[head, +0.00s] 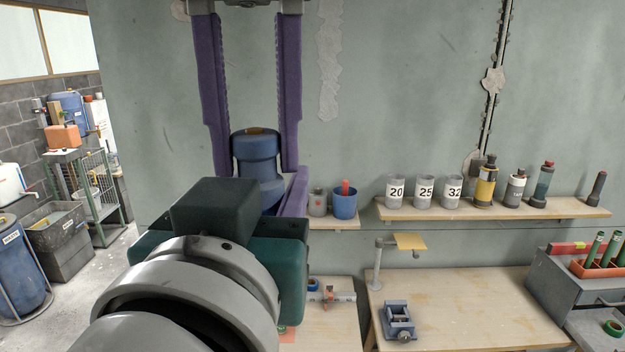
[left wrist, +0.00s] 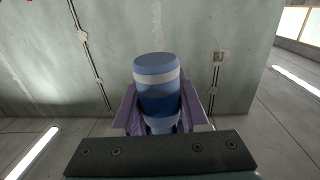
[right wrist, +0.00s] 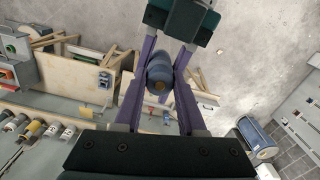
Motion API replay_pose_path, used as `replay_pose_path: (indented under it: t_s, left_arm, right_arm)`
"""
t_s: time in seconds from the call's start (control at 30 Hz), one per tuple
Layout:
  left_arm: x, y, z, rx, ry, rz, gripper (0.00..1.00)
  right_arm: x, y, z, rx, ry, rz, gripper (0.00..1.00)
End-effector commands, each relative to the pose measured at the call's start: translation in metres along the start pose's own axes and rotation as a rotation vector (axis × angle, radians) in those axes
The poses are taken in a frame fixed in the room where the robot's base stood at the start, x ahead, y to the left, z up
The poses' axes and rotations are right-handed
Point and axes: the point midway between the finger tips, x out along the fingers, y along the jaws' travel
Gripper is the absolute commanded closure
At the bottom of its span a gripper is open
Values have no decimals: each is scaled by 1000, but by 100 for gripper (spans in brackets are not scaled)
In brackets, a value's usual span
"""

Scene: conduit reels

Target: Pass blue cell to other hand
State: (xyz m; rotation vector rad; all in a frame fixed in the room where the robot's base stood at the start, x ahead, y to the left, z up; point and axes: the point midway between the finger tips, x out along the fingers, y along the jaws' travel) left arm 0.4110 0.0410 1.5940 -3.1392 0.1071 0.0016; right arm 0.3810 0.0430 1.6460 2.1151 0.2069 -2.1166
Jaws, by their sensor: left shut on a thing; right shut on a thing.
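The blue cell (head: 257,160) is a blue cylinder with a narrower neck, held upright in the air in front of the wall. In the left wrist view the cell (left wrist: 158,88) shows a pale band near its end. My left gripper (left wrist: 160,108) is shut on it from the near side; in the head view its dark green body hides the cell's lower part. My right gripper (head: 252,150) reaches down from above, its long purple fingers shut on either side of the cell. In the right wrist view the cell (right wrist: 160,76) sits between those fingers, opposite my left gripper.
A wall shelf (head: 490,210) holds numbered cups and several bottle-like cells. A blue cup (head: 345,203) stands on a shorter shelf. Below are a bench (head: 450,300) with a small vise (head: 398,318) and a grey toolbox (head: 580,285). Drums and a cage cart (head: 95,190) stand far left.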

Motion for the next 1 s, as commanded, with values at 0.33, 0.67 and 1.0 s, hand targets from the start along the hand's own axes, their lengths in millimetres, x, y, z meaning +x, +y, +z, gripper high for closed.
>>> replay_pose_path:
  t_s: [0.33, 0.67, 1.0]
  left_arm:
    - [-1, 3, -1, -1, 3, 9, 100]
    - [0, 2, -1, -1, 2, 6, 100]
    - [0, 2, -1, 0, 2, 4, 100]
  right_arm:
    - [-1, -3, 0, -4, 5, -8, 59]
    - [0, -2, 0, -3, 4, -5, 26]
    - [-8, -1, -1, 0, 4, -4, 26]
